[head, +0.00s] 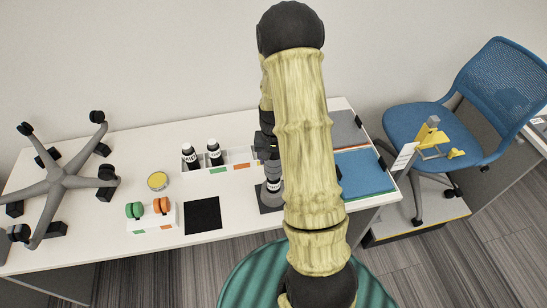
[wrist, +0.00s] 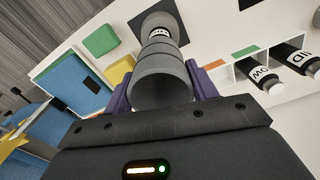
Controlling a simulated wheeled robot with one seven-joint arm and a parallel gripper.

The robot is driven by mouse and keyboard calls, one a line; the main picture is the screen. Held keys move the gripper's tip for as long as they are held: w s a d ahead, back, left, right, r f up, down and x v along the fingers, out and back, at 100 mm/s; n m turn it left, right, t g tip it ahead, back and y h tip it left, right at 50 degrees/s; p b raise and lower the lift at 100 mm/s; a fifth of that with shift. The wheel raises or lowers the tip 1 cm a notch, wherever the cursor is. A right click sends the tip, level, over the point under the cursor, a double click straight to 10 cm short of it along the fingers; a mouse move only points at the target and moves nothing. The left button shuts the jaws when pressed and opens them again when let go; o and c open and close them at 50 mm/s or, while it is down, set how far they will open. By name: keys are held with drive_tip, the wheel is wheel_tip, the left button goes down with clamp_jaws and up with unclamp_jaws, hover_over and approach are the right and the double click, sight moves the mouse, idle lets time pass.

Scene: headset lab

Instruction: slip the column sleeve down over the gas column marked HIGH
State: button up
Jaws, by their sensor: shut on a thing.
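My gripper (wrist: 160,95) is shut on a grey, ringed column sleeve (wrist: 160,75), with a purple finger on each side. In the head view my arm hides much of the gripper (head: 267,147). The gas column shows a white label band (wrist: 160,33) beyond the sleeve and stands on a dark square pad (wrist: 137,25); the band also shows in the head view (head: 274,186). The band's lettering is too small to read surely. The sleeve is in line with the column; I cannot tell how far it surrounds it. Columns marked MID (wrist: 297,61) and LOW (wrist: 262,77) stand in the white rack.
The white rack (head: 240,155) has a green and an orange tag. A black mat (head: 202,216), yellow tin (head: 157,181) and holder with green and orange casters (head: 152,222) lie left.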

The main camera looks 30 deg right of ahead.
sight(274, 175)
drive_tip(key=shift+f+b, duration=3.6)
drive_tip(key=shift+f, duration=1.5)
idle(0.3)
drive_tip(key=o, duration=1.1)
drive_tip(key=shift+c, duration=0.2)
drive_tip(key=shift+r, duration=0.1)
wheel_tip(274, 175, up, 17)
drive_tip(key=b, duration=0.2)
drive_tip(key=shift+r, duration=0.15)
